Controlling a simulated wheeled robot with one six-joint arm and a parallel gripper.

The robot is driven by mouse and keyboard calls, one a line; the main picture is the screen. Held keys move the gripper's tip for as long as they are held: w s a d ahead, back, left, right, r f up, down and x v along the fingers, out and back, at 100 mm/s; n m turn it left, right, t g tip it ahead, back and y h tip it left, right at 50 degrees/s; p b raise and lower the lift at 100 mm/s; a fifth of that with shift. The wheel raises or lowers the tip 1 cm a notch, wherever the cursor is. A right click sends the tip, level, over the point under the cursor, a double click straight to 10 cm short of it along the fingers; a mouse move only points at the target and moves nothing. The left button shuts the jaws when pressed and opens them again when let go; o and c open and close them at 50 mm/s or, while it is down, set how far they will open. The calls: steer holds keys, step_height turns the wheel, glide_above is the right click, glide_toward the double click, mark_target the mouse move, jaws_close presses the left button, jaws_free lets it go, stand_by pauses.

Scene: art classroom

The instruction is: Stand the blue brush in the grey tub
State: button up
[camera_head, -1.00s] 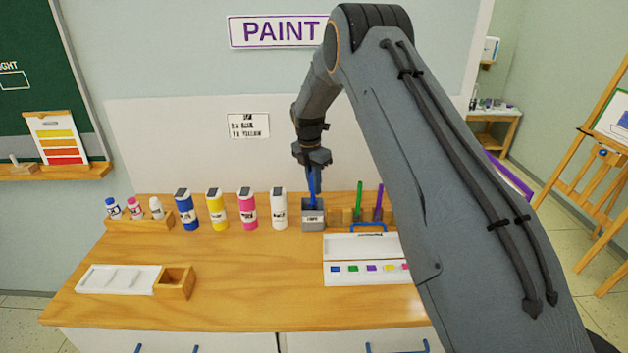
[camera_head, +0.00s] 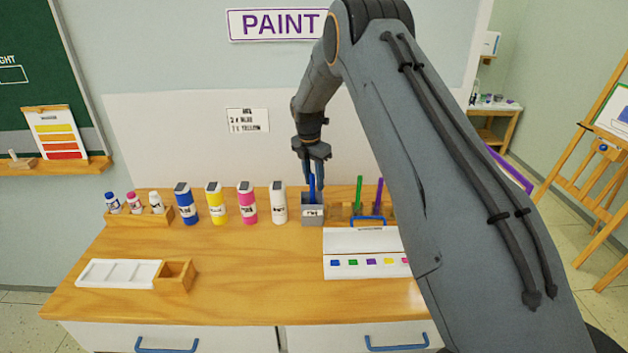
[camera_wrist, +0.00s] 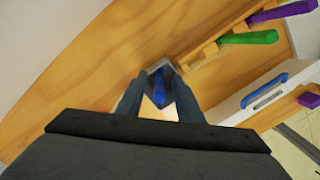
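The blue brush (camera_head: 312,188) stands roughly upright with its lower part inside the grey tub (camera_head: 312,214), which has a white label on its front. My gripper (camera_head: 313,176) points down over the tub, around the upper part of the brush. In the wrist view the blue brush (camera_wrist: 159,97) shows between my two fingers, with a gap beside it, so the gripper looks open. The rim of the grey tub (camera_wrist: 153,67) shows just beyond the fingertips. The lower end of the brush is hidden in the tub.
A white bottle (camera_head: 278,203) stands close left of the tub, with pink, yellow and blue bottles further left. Green (camera_head: 358,192) and purple brushes stand in a wooden holder at right. A paint box (camera_head: 360,243) lies in front.

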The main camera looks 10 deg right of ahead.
steer(key=r+b, duration=0.1)
steer(key=r, duration=0.1)
steer(key=r+b, duration=0.1)
steer(key=r, duration=0.2)
steer(key=r+b, duration=0.1)
steer(key=r, duration=0.1)
steer(key=shift+s+a+r, duration=0.25)
steer(key=shift+a+r, duration=0.1)
steer(key=shift+a, duration=0.05)
stand_by(0.3)
steer(key=s+f+m+b, duration=0.1)
steer(key=s+f+m, duration=0.1)
steer(key=s+m, duration=1)
steer(key=s+f+m+y+b, duration=0.1)
steer(key=s+m, duration=1.1)
steer(key=s, duration=1.4)
steer(key=shift+s+d+f+m+t+b, duration=0.25)
steer(key=shift+s+f+m+t+b, duration=0.05)
steer(key=shift+s+f+m, duration=0.1)
steer(key=shift+w, duration=0.1)
steer(key=shift+c, duration=0.2)
